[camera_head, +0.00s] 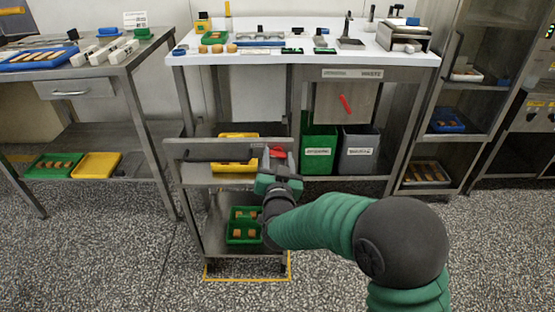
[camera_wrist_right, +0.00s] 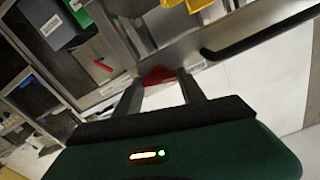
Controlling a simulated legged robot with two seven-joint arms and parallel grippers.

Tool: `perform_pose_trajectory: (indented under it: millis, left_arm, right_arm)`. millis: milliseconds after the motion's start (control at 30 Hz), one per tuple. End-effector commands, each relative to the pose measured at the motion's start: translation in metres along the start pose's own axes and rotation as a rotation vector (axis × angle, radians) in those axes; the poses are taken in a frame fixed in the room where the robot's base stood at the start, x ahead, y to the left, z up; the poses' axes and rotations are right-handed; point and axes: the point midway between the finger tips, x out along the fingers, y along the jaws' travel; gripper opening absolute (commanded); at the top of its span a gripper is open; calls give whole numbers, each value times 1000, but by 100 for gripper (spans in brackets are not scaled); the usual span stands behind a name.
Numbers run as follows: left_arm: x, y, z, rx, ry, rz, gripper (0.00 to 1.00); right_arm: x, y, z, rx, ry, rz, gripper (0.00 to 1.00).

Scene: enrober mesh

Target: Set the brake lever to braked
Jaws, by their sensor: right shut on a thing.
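A red brake lever (camera_head: 277,151) sits at the right end of the cart's near upper rail, beside the dark push handle (camera_head: 205,156). My right gripper (camera_head: 279,165) reaches the lever from the near side. In the right wrist view, the red lever (camera_wrist_right: 157,73) lies between the two fingertips (camera_wrist_right: 160,80), and the fingers are shut on it. The fingers partly hide the lever, and I cannot read its exact setting. The cart (camera_head: 188,181) stands within a yellow floor outline (camera_head: 248,280). My left gripper is not in view.
The cart carries a yellow tray (camera_head: 237,168) on top and green trays (camera_head: 244,226) below. A green bin (camera_head: 318,150) and a grey bin (camera_head: 358,150) stand behind to the right, under the white-topped bench (camera_head: 300,54). Another red handle (camera_head: 345,104) is on the waste panel. The front floor is clear.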

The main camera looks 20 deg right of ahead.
Motion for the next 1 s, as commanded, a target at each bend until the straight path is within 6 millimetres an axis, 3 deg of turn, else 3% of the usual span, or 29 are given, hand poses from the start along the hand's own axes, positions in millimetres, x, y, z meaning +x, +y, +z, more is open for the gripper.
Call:
perform_pose_trajectory:
  millis: [400,967,1000]
  left_arm:
    - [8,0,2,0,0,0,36]
    - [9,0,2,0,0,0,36]
    - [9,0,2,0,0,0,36]
  right_arm:
    - [0,2,2,230,-1,1,7]
    - [0,2,1,278,-2,2,7]
    - [0,2,1,278,-2,2,48]
